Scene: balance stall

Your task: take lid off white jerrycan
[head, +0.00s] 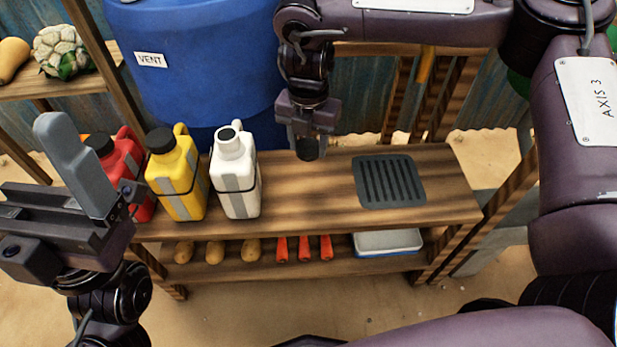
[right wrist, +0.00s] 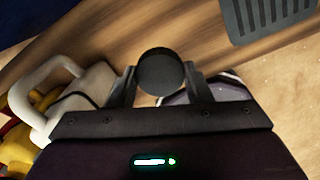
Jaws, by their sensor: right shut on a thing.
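The white jerrycan (head: 236,176) stands upright on the wooden bench, with grey bands on it and its neck open. It also shows in the right wrist view (right wrist: 92,82). The black lid (head: 307,149) is between the fingers of my right gripper (head: 306,138), above the bench and to the right of the jerrycan, apart from it. The right wrist view shows the lid (right wrist: 160,72) between the two fingertips. My left gripper (head: 75,170) is at the left of the head view, near the red jerrycan; one raised grey finger shows clearly and its opening is unclear.
A yellow jerrycan (head: 177,176) and a red jerrycan (head: 122,168), both with black lids, stand left of the white one. A dark ribbed mat (head: 389,181) lies on the bench's right part. Bare bench lies between. A blue barrel (head: 205,65) stands behind.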

